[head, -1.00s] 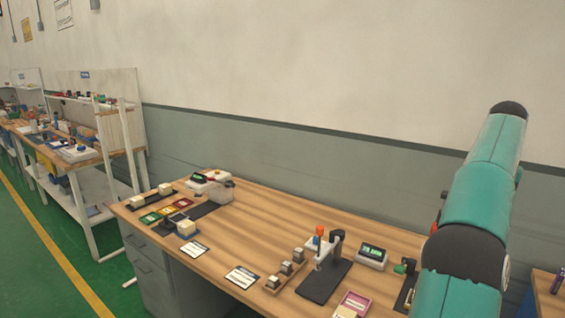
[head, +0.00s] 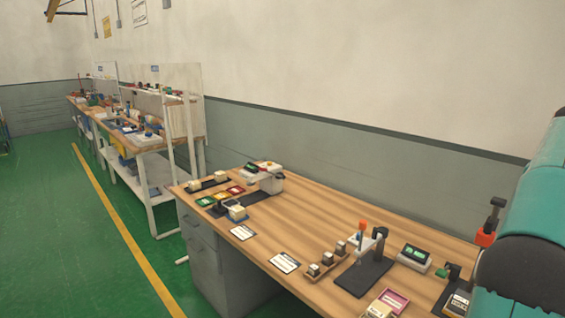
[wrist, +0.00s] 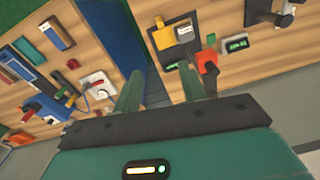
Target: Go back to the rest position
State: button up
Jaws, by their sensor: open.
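My gripper (wrist: 162,90) shows in the wrist view with its two greenish fingers spread apart and nothing between them. It is open and sits above the gap between two wooden benches, apart from the objects on them. In the head view, my teal arm stands at the right edge, and the gripper is out of that picture.
A wooden bench (head: 320,225) stands ahead, with a black press stand (head: 362,275), a green-display box (head: 414,257) and several small cubes on it. White-framed shelving (head: 165,150) stands further left. The green floor (head: 60,230) at left is clear beside a yellow line.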

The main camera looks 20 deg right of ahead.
jog(key=w+a+n+t, duration=0.1)
jog(key=w+a+n, duration=0.25)
jog(key=a, duration=1.15)
jog(key=w+a+n+t, duration=0.2)
jog(key=w+a+n, duration=0.15)
jog(key=a, duration=1.25)
jog(key=s+a+f+n+t, duration=0.1)
jog(key=s+a+f+n, duration=0.2)
jog(key=a, duration=0.8)
jog(key=s+a+f+n+t, duration=0.1)
jog(key=s+a+f+n, duration=0.3)
jog(key=s+a+f, duration=0.3)
jog(key=a+f, duration=0.3)
jog(key=a, duration=0.2)
jog(key=shift+s, duration=0.2)
jog(key=shift+f, duration=0.1)
jog(key=shift+c, duration=0.5)
jog(key=shift+d, duration=0.15)
